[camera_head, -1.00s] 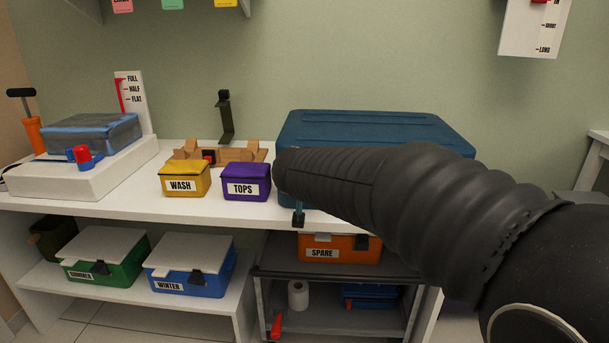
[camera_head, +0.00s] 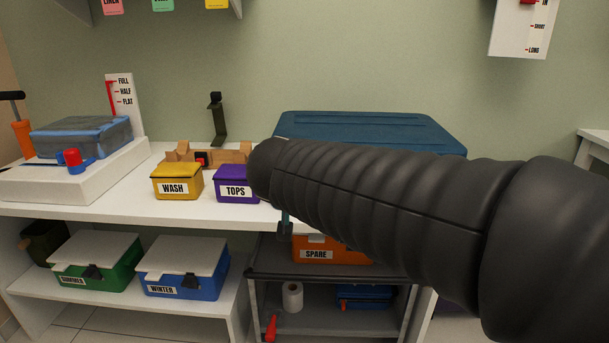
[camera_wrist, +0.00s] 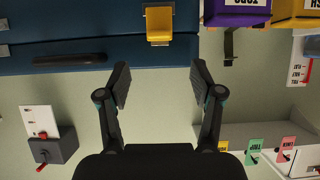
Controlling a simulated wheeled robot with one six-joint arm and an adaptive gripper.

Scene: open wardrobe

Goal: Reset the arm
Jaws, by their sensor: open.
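My gripper (camera_wrist: 158,88) shows in the wrist view with its two black fingers spread apart and nothing between them. Past the fingertips are the large dark blue case (camera_wrist: 100,30) and a yellow latch (camera_wrist: 159,24) on it. In the head view my black ribbed arm reaches in from the right and covers much of the blue case (camera_head: 375,130); the gripper itself is mostly hidden there. The wrist view appears upside down, with the purple TOPS box (camera_wrist: 236,12) at its top.
On the white counter (camera_head: 120,205) stand the yellow WASH box (camera_head: 178,183), the purple TOPS box (camera_head: 236,196) and a wooden rack (camera_head: 235,154). Below are the green SUMMER box (camera_head: 100,265), blue WINTER box (camera_head: 185,268) and orange SPARE box (camera_head: 318,250). A shelf holds coloured tags overhead.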

